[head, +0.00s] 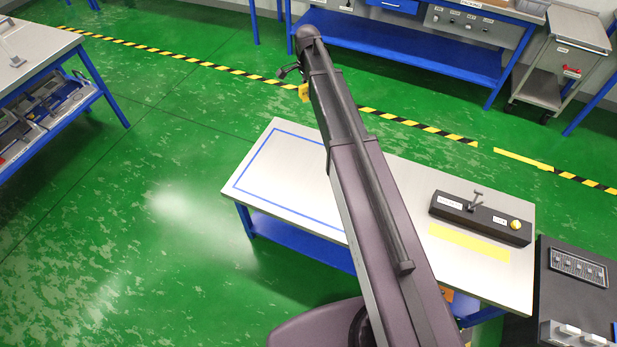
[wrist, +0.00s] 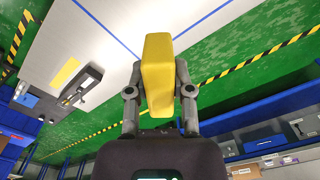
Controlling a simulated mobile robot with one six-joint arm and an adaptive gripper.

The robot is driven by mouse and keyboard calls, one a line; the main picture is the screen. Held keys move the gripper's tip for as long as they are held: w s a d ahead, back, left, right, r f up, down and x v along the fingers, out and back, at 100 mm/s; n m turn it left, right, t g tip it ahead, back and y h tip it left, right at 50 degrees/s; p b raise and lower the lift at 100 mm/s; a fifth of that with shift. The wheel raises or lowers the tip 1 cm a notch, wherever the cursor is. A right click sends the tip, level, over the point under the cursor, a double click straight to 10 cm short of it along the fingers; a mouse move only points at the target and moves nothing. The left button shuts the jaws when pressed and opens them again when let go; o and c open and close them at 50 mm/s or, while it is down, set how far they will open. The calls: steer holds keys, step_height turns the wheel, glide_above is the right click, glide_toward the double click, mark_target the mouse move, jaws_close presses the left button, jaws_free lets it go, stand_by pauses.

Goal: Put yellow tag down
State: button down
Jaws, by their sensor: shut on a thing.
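My gripper (wrist: 160,100) is shut on the yellow tag (wrist: 157,62), which stands up between the two fingers in the wrist view. In the head view the tag (head: 304,92) shows as a small orange-yellow patch beside the end of my arm, near the gripper (head: 290,72). The tag is held in the air. Below and nearer is a steel-topped table (head: 275,145) with a blue outlined rectangle (head: 262,135) on its left part. My arm hides part of the table top.
On the table's right part are a black box (head: 470,215) with a lever and yellow knob, and a yellow strip (head: 468,243). A dark panel (head: 575,290) stands at the right. A blue bench (head: 420,55) and grey cart (head: 562,55) stand at the back. Green floor is open at left.

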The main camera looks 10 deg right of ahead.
steer(key=shift+d+f, duration=0.1)
steer(key=shift+d, duration=0.2)
steer(key=s+d+f+n+b, duration=0.1)
steer(key=s+f+b, duration=0.5)
steer(key=f+b, duration=0.8)
steer(key=s+d+f+n+b, duration=0.2)
steer(key=s+f+b, duration=0.4)
steer(key=f+b, duration=0.8)
steer(key=s+d+f+n+b, duration=0.1)
steer(key=s+f+n+b, duration=0.3)
steer(key=f+b, duration=1.1)
steer(key=shift+s+d, duration=0.15)
steer(key=shift+s, duration=0.75)
steer(key=w+a, duration=0.2)
steer(key=w, duration=0.3)
steer(key=w+a+f+b, duration=0.1)
steer(key=w+a, duration=0.1)
steer(key=w, duration=0.2)
steer(key=w+a, duration=0.2)
steer(key=w, duration=0.3)
steer(key=shift+w+a+f+b, duration=0.2)
steer(key=shift+w+a+b, duration=0.1)
steer(key=shift+a, duration=0.05)
steer(key=shift+f, duration=0.1)
steer(key=shift+f+b, duration=1.7)
steer(key=shift+b, duration=0.1)
steer(key=shift+f, duration=0.15)
